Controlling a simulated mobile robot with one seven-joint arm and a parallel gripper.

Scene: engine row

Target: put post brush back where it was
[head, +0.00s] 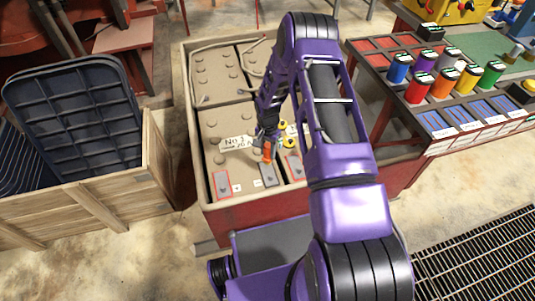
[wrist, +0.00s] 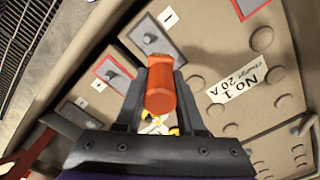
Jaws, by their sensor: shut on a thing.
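The post brush, seen as an orange cylinder (head: 267,151), is held in my gripper (head: 266,158). In the wrist view, the orange cylinder (wrist: 160,92) sits between the two dark fingers of my gripper (wrist: 160,85). The gripper is shut on it, over the top of the big tan battery (head: 225,125). Grey terminal pads, some outlined in red, lie on the battery near it. One pad (wrist: 155,38) shows just beyond the fingers. I cannot tell whether the brush touches the battery. Its lower end is hidden.
A bench (head: 425,142) at right holds several coloured cans, red trays and blue-marked slots. A wooden crate (head: 95,205) with dark ribbed panels stands at left. A floor grate (head: 480,260) lies at lower right. Small yellow parts (head: 287,141) show beside my gripper. A "No 1" label (head: 237,142) lies on the battery.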

